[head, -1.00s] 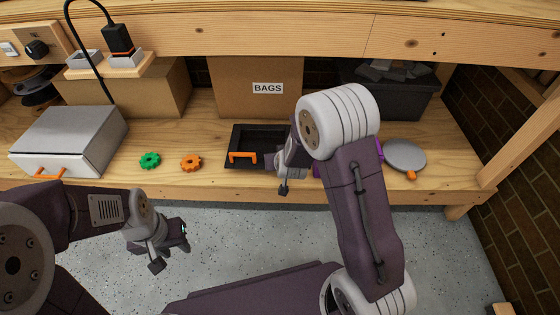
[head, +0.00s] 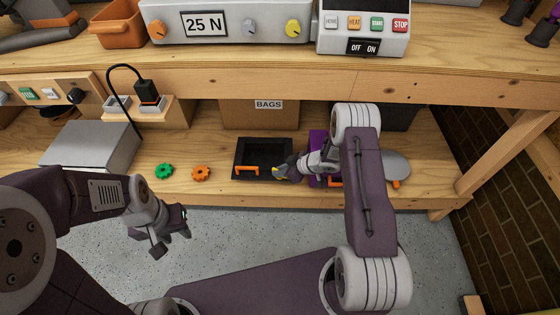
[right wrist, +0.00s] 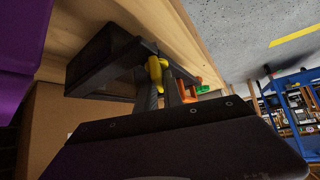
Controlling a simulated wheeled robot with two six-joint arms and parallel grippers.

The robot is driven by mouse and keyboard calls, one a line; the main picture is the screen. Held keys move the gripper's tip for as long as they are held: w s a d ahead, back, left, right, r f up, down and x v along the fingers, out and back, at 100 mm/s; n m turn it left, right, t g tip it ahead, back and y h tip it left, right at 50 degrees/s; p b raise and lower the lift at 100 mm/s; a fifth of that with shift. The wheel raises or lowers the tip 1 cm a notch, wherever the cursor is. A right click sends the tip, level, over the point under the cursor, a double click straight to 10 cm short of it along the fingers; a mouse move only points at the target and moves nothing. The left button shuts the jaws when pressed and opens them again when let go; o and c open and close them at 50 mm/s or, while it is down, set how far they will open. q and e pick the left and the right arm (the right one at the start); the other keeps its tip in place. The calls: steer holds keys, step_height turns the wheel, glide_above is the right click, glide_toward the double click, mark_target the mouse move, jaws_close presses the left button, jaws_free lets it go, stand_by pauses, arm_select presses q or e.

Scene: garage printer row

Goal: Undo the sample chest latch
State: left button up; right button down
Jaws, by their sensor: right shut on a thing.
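A black open tray-like box (head: 243,147) with an orange handle (head: 247,170) on its front sits on the lower shelf. My right gripper (head: 281,172) is at its right end, pointing left, shut on a small yellow piece (right wrist: 158,70). I cannot tell what the yellow piece is fixed to. A purple box (head: 317,143) is partly hidden behind my right wrist. A grey box (head: 92,147) stands at the left; I cannot tell which of these is the sample chest. My left gripper (head: 168,236) is open and empty in front of the shelf.
A green knob (head: 164,171) and an orange knob (head: 200,174) lie between the grey and black boxes. A cardboard box labelled BAGS (head: 232,115) stands behind. A grey round disc (head: 397,163) lies at the right. The upper shelf (head: 300,75) overhangs.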

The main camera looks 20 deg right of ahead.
steer(key=shift+r+n+g+p, duration=0.25)
steer(key=shift+n+g+p, duration=0.05)
steer(key=shift+n+g, duration=0.1)
steer(key=shift+f+n+g+y, duration=0.2)
steer(key=shift+n+g+y, duration=0.25)
steer(key=shift+n, duration=0.35)
arm_select(q)
steer(key=shift+r, duration=0.8)
arm_select(e)
steer(key=shift+f+n+g+y, duration=0.1)
steer(key=shift+n+g+y, duration=0.35)
steer(key=shift+n+g, duration=0.6)
steer(key=shift+a+n, duration=0.1)
steer(key=shift+n, duration=0.25)
steer(key=c, duration=1.5)
jaws_free()
